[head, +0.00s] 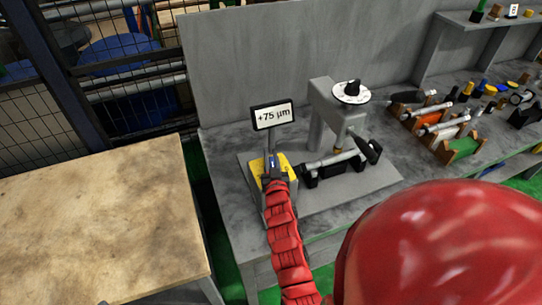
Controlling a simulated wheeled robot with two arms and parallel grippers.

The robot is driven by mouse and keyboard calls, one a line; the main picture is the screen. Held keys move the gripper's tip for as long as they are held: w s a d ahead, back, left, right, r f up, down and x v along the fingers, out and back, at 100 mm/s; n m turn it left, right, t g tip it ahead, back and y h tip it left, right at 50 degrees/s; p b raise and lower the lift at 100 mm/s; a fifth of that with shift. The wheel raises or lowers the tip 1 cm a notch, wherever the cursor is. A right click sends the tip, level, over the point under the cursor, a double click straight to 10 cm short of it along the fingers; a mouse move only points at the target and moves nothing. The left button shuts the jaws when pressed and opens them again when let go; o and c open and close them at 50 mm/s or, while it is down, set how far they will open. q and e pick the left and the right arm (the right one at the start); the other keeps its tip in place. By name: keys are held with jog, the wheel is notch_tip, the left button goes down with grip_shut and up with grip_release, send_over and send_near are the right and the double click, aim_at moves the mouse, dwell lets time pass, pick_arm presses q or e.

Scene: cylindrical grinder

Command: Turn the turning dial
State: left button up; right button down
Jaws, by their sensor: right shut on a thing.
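A yellow-topped box (286,170) stands on the grey bench below a sign reading "+75 µm" (273,115). My right gripper (271,160), at the end of the red-sleeved arm, is over this box and shut on a small part there, taken to be the turning dial. The gripper hides most of that part, so its shape and angle cannot be told. My left gripper is not in view.
Right of the box, a grey stand carries a black knob on a white marked disc (351,93). A metal cylinder (332,161) lies in a black holder below it. Coloured racks (463,147) stand further right. The wooden table (95,220) at left is bare.

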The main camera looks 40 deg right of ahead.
jog(key=shift+w+a+r+n+t+y+p, duration=0.15)
jog(key=shift+n+t+y+p, duration=0.25)
jog(key=shift+n+y+p, duration=0.55)
jog(key=shift+a+r+n+t+y+p, duration=0.15)
jog(key=shift+n+t+y+p, duration=0.35)
jog(key=shift+y+p, duration=0.85)
jog(key=shift+a+f+n+y+p, duration=0.2)
jog(key=shift+n+y+p, duration=0.35)
jog(key=shift+y+p, duration=0.2)
jog(key=shift+a+n+y+p, duration=0.15)
jog(key=shift+n+y+p, duration=0.15)
jog(key=shift+n+y, duration=0.6)
jog(key=shift+f+y, duration=0.1)
jog(key=shift+y, duration=0.25)
jog(key=c, duration=0.8)
grip_release()
